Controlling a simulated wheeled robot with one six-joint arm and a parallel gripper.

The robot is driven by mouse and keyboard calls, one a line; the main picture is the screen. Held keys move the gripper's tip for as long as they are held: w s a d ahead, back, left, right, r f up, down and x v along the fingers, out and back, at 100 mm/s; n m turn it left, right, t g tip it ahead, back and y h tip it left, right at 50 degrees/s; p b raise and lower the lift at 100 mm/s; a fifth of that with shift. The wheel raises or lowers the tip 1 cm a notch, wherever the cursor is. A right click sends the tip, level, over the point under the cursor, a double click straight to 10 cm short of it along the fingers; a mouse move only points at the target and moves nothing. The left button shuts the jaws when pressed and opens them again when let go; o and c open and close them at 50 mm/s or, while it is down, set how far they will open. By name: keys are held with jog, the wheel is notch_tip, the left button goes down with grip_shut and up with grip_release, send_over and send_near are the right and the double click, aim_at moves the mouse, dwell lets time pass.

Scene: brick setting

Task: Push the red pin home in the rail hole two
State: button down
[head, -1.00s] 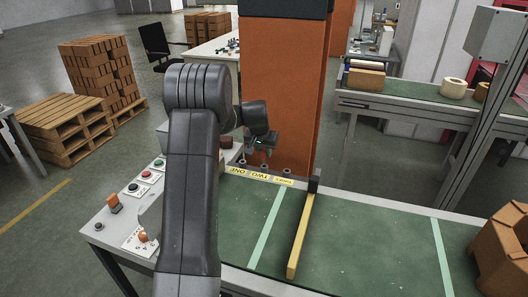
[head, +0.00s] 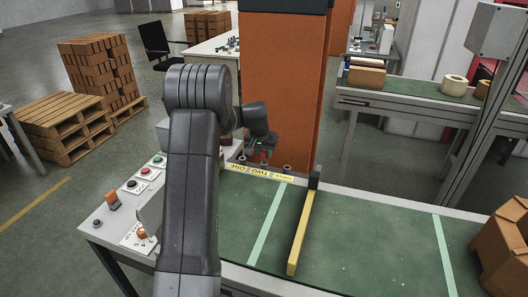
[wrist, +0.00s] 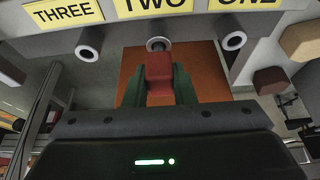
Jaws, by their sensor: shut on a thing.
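The red pin (wrist: 158,70) is in the wrist view, clasped between the two green fingertips of my gripper (wrist: 158,88). My gripper also shows in the head view (head: 262,155), just behind the rail (head: 240,168). In the wrist view the pin's far end lines up with hole two (wrist: 158,43), the ringed hole under the yellow TWO label (wrist: 153,6). The pin end overlaps the lower edge of that ring. I cannot tell how deep it sits, if at all. Hole three (wrist: 88,48) and hole one (wrist: 234,40) show on either side.
The green conveyor (head: 360,240) lies in front of the rail, with a yellow bar (head: 300,235) across it. A button panel (head: 140,190) is at the left. The orange pillar (head: 280,90) stands close behind my gripper.

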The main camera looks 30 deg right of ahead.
jog(key=shift+f+b, duration=0.75)
jog(key=shift+f, duration=0.3)
jog(key=c, duration=0.7)
grip_release()
jog(key=shift+r, duration=0.1)
jog(key=shift+r+p, duration=1.75)
jog(key=shift+r, duration=1.3)
jog(key=shift+f, duration=0.1)
notch_tip(320, 180, down, 6)
jog(key=b, duration=0.3)
jog(key=shift+r, duration=0.5)
